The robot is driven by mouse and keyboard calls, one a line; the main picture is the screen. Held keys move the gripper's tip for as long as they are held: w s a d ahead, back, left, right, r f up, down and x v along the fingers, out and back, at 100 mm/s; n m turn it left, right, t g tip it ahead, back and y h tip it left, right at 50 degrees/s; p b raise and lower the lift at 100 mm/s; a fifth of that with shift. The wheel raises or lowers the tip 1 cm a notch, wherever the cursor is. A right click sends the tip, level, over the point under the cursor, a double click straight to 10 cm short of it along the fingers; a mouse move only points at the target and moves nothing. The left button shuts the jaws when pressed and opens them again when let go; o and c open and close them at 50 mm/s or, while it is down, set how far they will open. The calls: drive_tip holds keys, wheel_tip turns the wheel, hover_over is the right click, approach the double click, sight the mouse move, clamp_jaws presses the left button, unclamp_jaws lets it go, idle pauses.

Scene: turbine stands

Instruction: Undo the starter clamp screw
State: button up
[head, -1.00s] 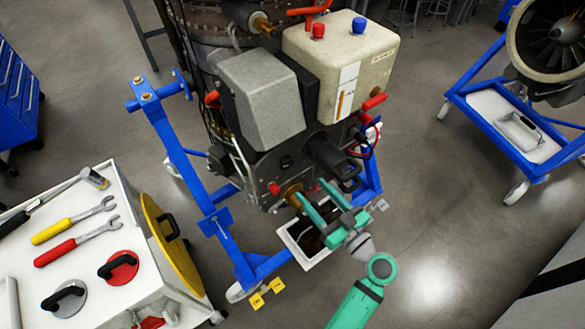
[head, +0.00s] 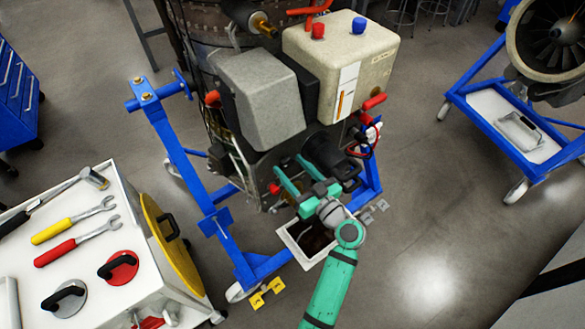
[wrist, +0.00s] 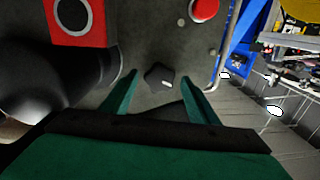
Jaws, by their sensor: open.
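The black starter (head: 326,152) sticks out from the front of the engine's gearbox, below the cream tank. In the wrist view a large dark rounded body (wrist: 35,85), seemingly the starter, fills the left side. A small black knob (wrist: 158,76) with a light mark stands on the grey gearbox face; it looks like the clamp screw. My gripper (head: 289,167) is open and empty, just left of the starter. In the wrist view my gripper (wrist: 160,90) has the knob in line between its fingertips, seemingly ahead of them. Contact cannot be told. The knob is hidden in the head view.
A red button (wrist: 204,10) and a red-framed block (wrist: 80,18) sit near the knob. The blue stand (head: 185,165) surrounds the engine. A white tray (head: 288,236) lies below my gripper. A white tool cart (head: 95,225) stands left.

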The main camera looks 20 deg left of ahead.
drive_tip(key=c, duration=1)
drive_tip(key=shift+n, duration=2.2)
drive_tip(key=shift+c, duration=0.2)
drive_tip(key=o, duration=1)
drive_tip(key=shift+o, duration=0.2)
drive_tip(key=shift+s+d, duration=0.1)
drive_tip(key=v, duration=1)
drive_tip(key=shift+s+d, duration=0.15)
drive_tip(key=shift+d, duration=0.1)
